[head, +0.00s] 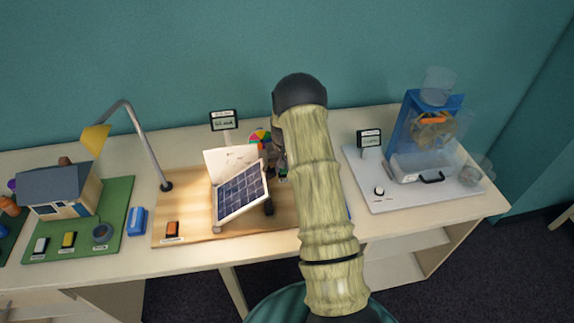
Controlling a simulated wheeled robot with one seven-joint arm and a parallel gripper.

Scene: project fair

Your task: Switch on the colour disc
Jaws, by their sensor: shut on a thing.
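The colour disc (259,137) shows its coloured sectors just above and behind a tilted solar panel (241,194); its lower part is hidden. A pale plate (228,160) stands behind the panel. A dark knob (268,208) sits at the panel's lower right. An orange rocker switch (172,229) is on the front left of the same wooden board (192,192). My gripper (282,174) is low beside the panel's right edge, partly hidden by my arm. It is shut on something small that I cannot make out.
A bent lamp (128,125) stands left of the panel. A model house (60,190) on a green base and a blue block (137,220) are further left. A white board (385,195) with a blue-backed clear apparatus (420,135) is at right. My arm hides the table's middle.

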